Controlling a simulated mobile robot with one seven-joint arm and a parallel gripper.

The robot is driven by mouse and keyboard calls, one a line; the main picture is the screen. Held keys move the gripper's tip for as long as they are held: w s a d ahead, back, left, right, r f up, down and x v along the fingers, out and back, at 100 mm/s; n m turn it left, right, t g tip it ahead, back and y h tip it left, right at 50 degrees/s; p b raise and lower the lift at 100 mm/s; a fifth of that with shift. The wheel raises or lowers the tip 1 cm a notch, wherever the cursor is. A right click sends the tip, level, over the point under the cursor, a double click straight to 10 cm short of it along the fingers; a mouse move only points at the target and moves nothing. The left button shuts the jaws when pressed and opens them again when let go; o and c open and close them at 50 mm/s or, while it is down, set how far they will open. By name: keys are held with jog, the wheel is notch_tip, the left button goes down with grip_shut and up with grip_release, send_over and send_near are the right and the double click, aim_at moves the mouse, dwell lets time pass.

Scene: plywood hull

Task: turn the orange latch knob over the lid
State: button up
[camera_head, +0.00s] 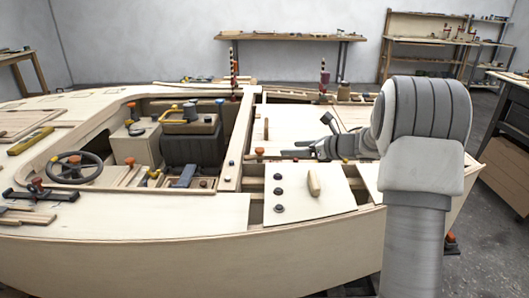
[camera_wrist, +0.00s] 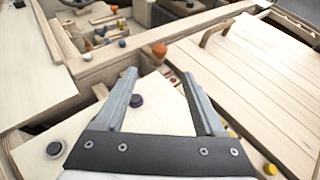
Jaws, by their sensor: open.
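An orange latch knob (camera_wrist: 158,49) stands on a wooden beam just beyond my fingertips in the wrist view. It also shows in the head view (camera_head: 260,151), left of my gripper. A slatted lid (camera_wrist: 265,75) with a curved wooden handle lies right of the knob in the wrist view. It is the panel behind the knob in the head view (camera_head: 291,124). I cannot tell whether the knob overlaps the lid. My gripper (camera_wrist: 159,76) is open and empty, its fingers pointing toward the knob with a gap between. In the head view, my gripper (camera_head: 286,155) is low over the deck.
A pale panel (camera_wrist: 160,110) with dark knobs lies under my gripper. Small yellow knobs (camera_wrist: 270,169) sit near the lid's edge. In the head view, an open cockpit with a seat (camera_head: 191,150) and a steering wheel (camera_head: 76,167) lies to the left.

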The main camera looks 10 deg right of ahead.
aim_at(261, 149)
jog(key=b+x, duration=0.1)
jog(key=x, duration=1.2)
jog(key=shift+a+b, duration=0.1)
jog(key=shift+b, duration=0.3)
jog(key=shift+f, duration=0.1)
grip_shut()
